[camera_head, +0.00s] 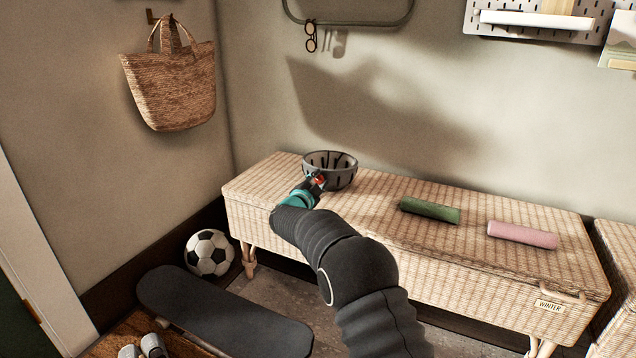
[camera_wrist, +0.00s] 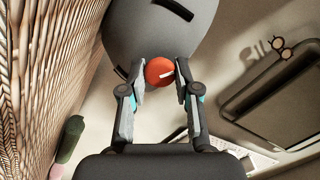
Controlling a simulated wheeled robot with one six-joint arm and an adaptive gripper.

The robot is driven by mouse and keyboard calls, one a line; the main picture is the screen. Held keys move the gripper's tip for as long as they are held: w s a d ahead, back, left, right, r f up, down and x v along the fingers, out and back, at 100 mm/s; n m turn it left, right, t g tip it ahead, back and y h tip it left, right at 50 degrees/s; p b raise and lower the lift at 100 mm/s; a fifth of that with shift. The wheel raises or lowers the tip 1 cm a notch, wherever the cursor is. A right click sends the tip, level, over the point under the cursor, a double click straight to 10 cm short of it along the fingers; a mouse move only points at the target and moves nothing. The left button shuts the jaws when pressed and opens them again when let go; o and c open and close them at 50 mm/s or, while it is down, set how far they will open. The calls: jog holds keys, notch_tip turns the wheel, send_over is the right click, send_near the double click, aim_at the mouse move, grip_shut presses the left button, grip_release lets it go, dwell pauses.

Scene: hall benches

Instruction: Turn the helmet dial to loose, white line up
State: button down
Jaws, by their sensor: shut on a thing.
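The grey helmet (camera_head: 345,178) with dark slots rests upside down or tilted on the far left of the wicker bench; I cannot tell which. Its rounded grey shell (camera_wrist: 150,30) fills the top of the wrist view. The round red-orange dial (camera_wrist: 158,66) sits on the shell, and it shows small in the head view (camera_head: 320,179). Its white line points right and slightly up in the wrist picture, away from the wicker top. My gripper (camera_wrist: 161,78) is shut on the dial, one finger on each side.
The wicker bench (camera_head: 480,270) also holds a green roll (camera_head: 430,210) and a pink roll (camera_head: 522,235) to the right. A basket bag (camera_head: 175,85) hangs on the left wall. A football (camera_head: 209,252) and a skateboard (camera_head: 225,315) are on the floor.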

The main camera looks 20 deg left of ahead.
jog(key=m, duration=0.5)
jog(key=shift+d+f+m, duration=0.1)
jog(key=shift+m, duration=0.2)
jog(key=m, duration=0.5)
jog(key=shift+m, duration=0.3)
jog(key=shift+f, duration=0.1)
jog(key=c, duration=0.9)
grip_release()
jog(key=shift+o, duration=0.2)
jog(key=s, duration=1.2)
